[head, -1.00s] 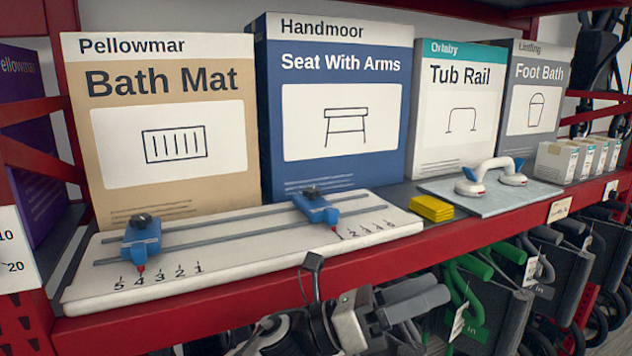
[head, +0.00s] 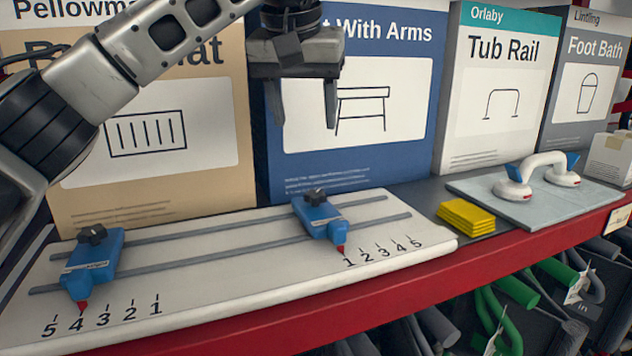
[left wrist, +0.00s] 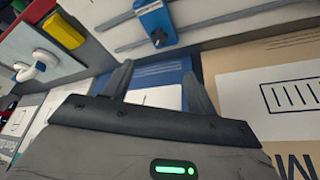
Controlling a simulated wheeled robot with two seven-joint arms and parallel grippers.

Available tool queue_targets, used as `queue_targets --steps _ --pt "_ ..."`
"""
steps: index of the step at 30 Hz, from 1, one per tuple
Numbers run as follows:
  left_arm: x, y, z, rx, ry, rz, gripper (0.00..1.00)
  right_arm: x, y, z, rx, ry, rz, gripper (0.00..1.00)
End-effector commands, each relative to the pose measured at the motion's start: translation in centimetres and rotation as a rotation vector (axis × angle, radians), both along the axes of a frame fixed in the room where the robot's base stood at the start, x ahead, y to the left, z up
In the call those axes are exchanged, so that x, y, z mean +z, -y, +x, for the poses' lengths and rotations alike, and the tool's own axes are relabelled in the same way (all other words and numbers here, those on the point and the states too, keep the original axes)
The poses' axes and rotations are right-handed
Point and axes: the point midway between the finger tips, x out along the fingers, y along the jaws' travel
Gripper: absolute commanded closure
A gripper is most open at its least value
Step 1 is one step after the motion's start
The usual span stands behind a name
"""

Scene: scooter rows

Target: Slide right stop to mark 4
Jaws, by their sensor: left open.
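The white board (head: 225,285) lies on the shelf with two grey rails and two printed scales. The right stop (head: 321,217), a blue block with a black knob, sits on the rails with its red pointer at or just left of mark 1 of the right scale. The left stop (head: 92,265) has its red pointer at mark 4 of the left scale. My left gripper (head: 304,112) is open and empty, fingers down, above and behind the right stop. In the left wrist view the right stop (left wrist: 154,22) shows beyond the open fingers (left wrist: 160,85). My right gripper is out of view.
Boxes stand behind the board, including the blue Seat With Arms box (head: 400,120) and the Bath Mat box (head: 150,195). Yellow sponges (head: 466,217) and a pale panel with a handle (head: 480,187) lie to the right. The red shelf edge (head: 400,285) runs in front.

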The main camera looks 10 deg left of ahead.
Motion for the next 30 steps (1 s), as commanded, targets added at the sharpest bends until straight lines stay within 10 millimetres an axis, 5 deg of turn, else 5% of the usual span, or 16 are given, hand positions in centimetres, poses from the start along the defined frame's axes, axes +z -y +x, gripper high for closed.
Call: queue_targets --steps 18,30 --pt "-11.6 0.2 4.6 -0.001 -0.005 -0.005 0.43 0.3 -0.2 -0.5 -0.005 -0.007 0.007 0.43" --pt "-13.7 0.2 5.6 -0.001 -0.002 -0.006 0.43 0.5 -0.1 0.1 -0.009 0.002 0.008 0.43"
